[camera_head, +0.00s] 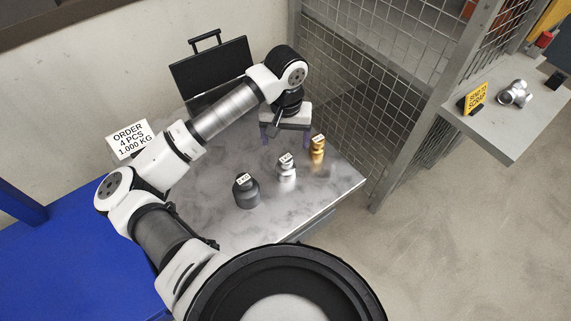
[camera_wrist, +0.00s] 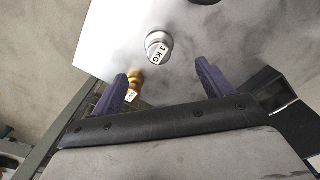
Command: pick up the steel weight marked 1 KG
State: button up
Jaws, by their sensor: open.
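The steel weight marked 1 KG (camera_wrist: 158,46) is silver and stands on the grey table, seen from above in the wrist view. In the head view the silver weight (camera_head: 286,170) stands between a dark weight (camera_head: 246,191) on its left and a brass weight (camera_head: 318,150) on its right. My gripper (camera_head: 286,140) is open and empty, above the table and behind the weights. In the wrist view its purple fingers (camera_wrist: 162,72) are apart, with the steel weight beyond them, toward the top. The brass weight (camera_wrist: 134,83) shows beside the left finger.
A black open case (camera_head: 212,68) stands at the back of the table (camera_head: 325,187). An order sign (camera_head: 129,139) stands at the left. A wire mesh fence (camera_head: 365,80) runs close along the back right. The table's front right is clear.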

aim_at(286, 159)
notch_tip(286, 159, down, 7)
jog(key=shift+d+p, duration=0.1)
jog(key=shift+p, duration=0.35)
jog(key=shift+f+p, duration=0.85)
jog(key=shift+f, duration=2)
jog(key=shift+c, duration=0.3)
jog(key=shift+w+r, duration=0.1)
grip_shut()
